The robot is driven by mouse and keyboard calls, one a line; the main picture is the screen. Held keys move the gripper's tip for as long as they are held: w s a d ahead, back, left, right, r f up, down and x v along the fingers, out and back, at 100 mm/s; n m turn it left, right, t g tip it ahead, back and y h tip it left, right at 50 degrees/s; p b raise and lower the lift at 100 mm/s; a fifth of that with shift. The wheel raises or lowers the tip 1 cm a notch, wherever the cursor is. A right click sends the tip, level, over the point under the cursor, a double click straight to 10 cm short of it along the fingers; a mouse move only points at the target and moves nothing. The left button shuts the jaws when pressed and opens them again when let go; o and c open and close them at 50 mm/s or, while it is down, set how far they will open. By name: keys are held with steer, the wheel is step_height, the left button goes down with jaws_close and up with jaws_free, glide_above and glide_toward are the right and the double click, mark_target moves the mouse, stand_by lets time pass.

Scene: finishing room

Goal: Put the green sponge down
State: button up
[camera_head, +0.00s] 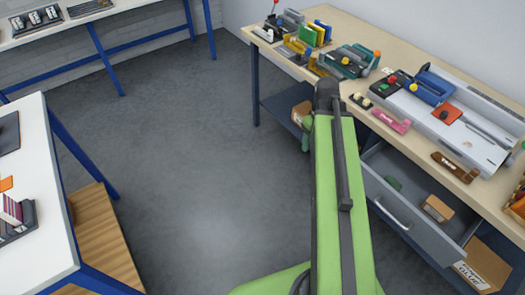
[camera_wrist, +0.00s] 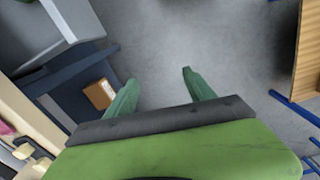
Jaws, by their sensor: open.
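In the head view my arm hides most of the gripper; one green finger shows left of the arm, beside the bench's lower shelf. The gripper is apart from the drawer, to its left. The sponge does not show in the wrist view.
The workbench top (camera_head: 345,92) is crowded with tools and small parts. A tan block (camera_head: 437,208) lies in the drawer. A cardboard box (camera_wrist: 98,93) stands on the lower shelf. A white table (camera_head: 45,245) stands at left. The floor between is clear.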

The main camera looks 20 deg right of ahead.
steer(key=w+a+m, duration=0.1)
steer(key=w+a, duration=0.1)
steer(key=a, duration=2.1)
steer(key=shift+w+m, duration=0.15)
steer(key=shift+m, duration=0.15)
steer(key=shift+r+p, duration=0.75)
steer(key=shift+f, duration=0.2)
steer(key=shift+c, duration=0.2)
